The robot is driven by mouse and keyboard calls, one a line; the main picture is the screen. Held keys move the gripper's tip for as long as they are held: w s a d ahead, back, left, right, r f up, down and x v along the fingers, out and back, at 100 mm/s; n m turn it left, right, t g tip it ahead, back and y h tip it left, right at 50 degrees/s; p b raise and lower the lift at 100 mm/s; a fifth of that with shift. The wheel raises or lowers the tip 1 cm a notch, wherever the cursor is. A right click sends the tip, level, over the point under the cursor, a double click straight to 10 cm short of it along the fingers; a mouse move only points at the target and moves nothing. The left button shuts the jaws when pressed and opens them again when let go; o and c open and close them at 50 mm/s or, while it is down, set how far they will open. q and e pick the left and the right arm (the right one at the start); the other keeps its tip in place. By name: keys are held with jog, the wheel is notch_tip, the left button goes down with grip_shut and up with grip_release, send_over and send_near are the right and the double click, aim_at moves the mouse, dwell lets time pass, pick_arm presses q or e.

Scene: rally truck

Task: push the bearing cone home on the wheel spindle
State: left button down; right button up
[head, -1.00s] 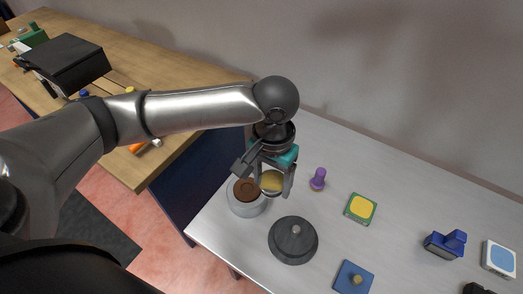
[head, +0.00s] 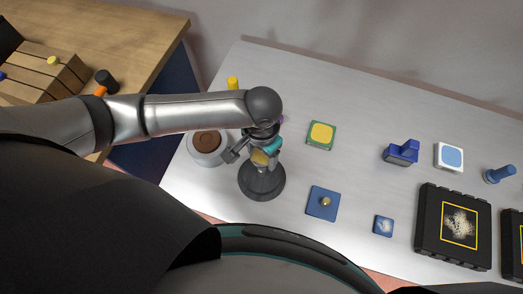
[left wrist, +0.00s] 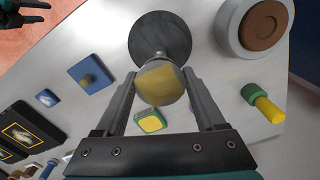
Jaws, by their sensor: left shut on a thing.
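The wheel spindle is a short silver stub on a dark round disc (head: 262,183) on the table; the disc also shows at the top of the left wrist view (left wrist: 150,35). My left gripper (head: 258,158) is shut on the bearing cone (left wrist: 160,85), a rounded silver piece with a yellow face. It holds the cone over the disc. In the left wrist view the spindle tip (left wrist: 160,53) shows just beyond the cone's edge; I cannot tell whether they touch. A dark gripper, apparently my right (left wrist: 28,8), shows partly in that view's top left corner, its jaws unclear.
A grey round pot with a brown top (head: 207,145) stands left of the disc. A green-and-yellow block (head: 321,134), a blue plate with a knob (head: 323,203) and a blue clamp-like piece (head: 401,152) lie to the right. A black framed panel (head: 453,225) lies farther right.

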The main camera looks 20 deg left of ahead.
pick_arm(q)
jog(key=shift+r+p, duration=0.2)
jog(key=shift+p, duration=0.1)
jog(key=shift+f+b, duration=1.2)
jog(key=shift+f, duration=1.45)
jog(key=shift+f+b, duration=1.6)
jog(key=shift+f, duration=1.15)
grip_release()
jog(key=shift+r, duration=0.1)
notch_tip(320, 180, up, 15)
jog(key=p, duration=0.3)
